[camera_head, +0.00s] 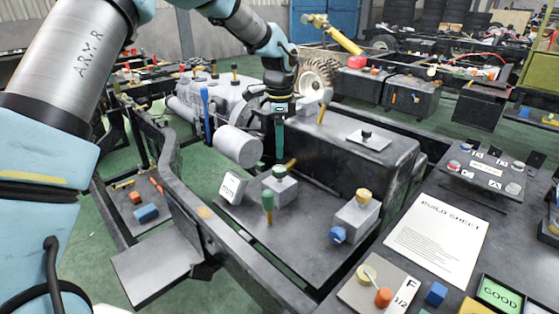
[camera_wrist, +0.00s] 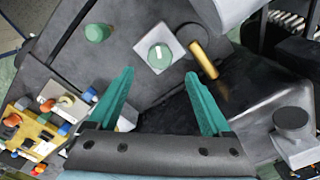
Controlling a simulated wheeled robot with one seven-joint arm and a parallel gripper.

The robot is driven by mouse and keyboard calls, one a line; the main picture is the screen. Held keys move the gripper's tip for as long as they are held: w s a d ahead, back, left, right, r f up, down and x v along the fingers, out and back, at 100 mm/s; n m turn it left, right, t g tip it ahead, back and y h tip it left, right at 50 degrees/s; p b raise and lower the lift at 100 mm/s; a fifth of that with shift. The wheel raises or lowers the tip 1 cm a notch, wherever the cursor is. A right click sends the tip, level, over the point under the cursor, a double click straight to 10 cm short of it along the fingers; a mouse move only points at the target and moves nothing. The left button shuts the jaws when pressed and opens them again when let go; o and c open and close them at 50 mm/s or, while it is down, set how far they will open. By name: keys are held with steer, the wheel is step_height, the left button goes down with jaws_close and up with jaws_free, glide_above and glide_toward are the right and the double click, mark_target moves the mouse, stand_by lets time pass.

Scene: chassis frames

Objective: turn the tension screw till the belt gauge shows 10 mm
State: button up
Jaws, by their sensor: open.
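My gripper (camera_head: 279,145) points down over the dark chassis plate (camera_head: 235,215). In the wrist view my gripper (camera_wrist: 160,74) has its two teal fingers spread apart with nothing between them. A round green knob (camera_wrist: 160,57) with a pale mark sits on a grey block just beyond the fingertips; it shows in the head view as a green knob (camera_head: 279,171) just below my gripper. I cannot tell which knob is the tension screw. No belt gauge reading is legible.
A yellow knob (camera_head: 363,195) and a blue knob (camera_head: 338,235) are on another grey block. A white lettered card (camera_head: 232,187) stands left of the green knob. A brass cylinder (camera_wrist: 203,61) is close to the right finger. A build sheet (camera_head: 436,238) lies on the right bench.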

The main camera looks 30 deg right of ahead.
steer(key=shift+r, duration=1.4)
steer(key=shift+a, duration=0.1)
steer(key=w+a+n, duration=0.2)
steer(key=a+n, duration=0.4)
steer(key=a, duration=0.8)
steer(key=w+a+n, duration=0.2)
steer(key=a+n, duration=0.4)
steer(key=a, duration=0.7)
steer(key=s+a+n, duration=0.4)
steer(key=a+n, duration=0.2)
steer(key=a, duration=0.3)
steer(key=s+a+n+t, duration=0.1)
steer(key=s+a+n, duration=0.4)
steer(key=a, duration=0.5)
steer(key=shift+f+n+t, duration=0.25)
steer(key=shift+n+t, duration=0.05)
steer(key=shift+n, duration=0.1)
